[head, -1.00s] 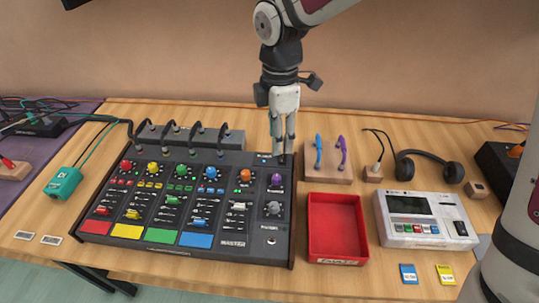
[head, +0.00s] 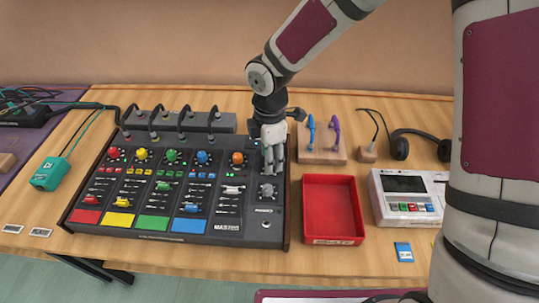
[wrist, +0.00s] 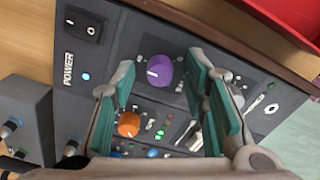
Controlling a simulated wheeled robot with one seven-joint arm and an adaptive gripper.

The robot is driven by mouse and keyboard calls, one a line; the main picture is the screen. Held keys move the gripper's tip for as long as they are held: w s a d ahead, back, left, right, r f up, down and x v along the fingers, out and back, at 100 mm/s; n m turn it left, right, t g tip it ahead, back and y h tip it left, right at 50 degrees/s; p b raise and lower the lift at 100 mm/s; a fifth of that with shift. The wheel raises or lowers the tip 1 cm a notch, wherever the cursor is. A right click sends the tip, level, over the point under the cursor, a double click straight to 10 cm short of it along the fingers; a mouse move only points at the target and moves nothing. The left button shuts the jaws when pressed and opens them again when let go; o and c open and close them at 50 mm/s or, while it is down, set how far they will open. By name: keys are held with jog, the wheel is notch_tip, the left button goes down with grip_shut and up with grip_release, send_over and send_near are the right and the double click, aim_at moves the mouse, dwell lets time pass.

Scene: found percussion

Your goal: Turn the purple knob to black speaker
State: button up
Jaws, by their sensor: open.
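The purple knob (wrist: 165,71) sits at the upper right of the black mixer panel (head: 236,208). In the wrist view a white pointer mark on it points toward the picture's left. In the head view the knob is hidden behind my gripper (head: 272,168). My gripper is open and points down over the panel. In the wrist view its teal-padded fingers (wrist: 160,80) stand on either side of the knob, with gaps visible; I cannot tell how close the tips are to the panel. I cannot make out a black speaker or speaker label.
An orange knob (wrist: 128,124) and a power switch (wrist: 87,24) are close by. A grey knob (head: 267,192) lies just in front. A red tray (head: 333,238) is at the right, and a wooden stand (head: 322,157) with blue and purple items is behind it.

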jog(key=shift+c, duration=0.3)
grip_shut()
jog(key=shift+s+m, duration=0.1)
jog(key=shift+m, duration=0.3)
dwell(0.3)
